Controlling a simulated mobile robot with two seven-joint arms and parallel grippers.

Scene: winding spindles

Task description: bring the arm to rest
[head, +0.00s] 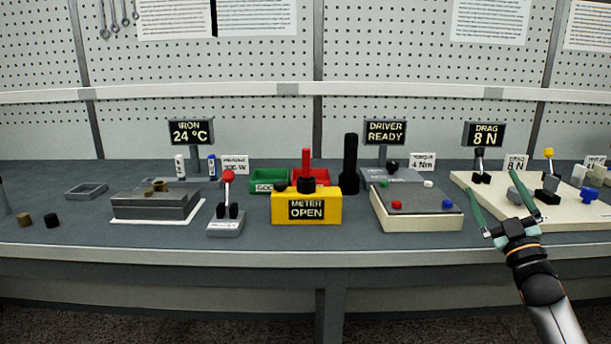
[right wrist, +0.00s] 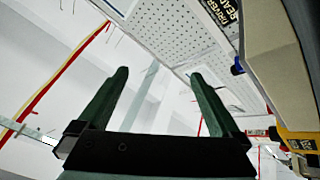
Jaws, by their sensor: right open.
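My right gripper (head: 507,207) is open and empty, held up in front of the bench's right part. Its arm comes in from the lower right. Its two green fingers (right wrist: 158,100) stand wide apart in the right wrist view, with nothing between them. In the head view the fingers overlap the cream board (head: 540,217) on the right; I cannot tell whether they touch it. My left gripper is not in view.
The bench (head: 290,245) carries a yellow meter box (head: 306,208), a cream box with coloured buttons (head: 417,216), a red-knobbed lever (head: 228,195) and a grey block (head: 155,207). A pegboard (head: 400,60) stands behind. Room in front of the bench looks clear.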

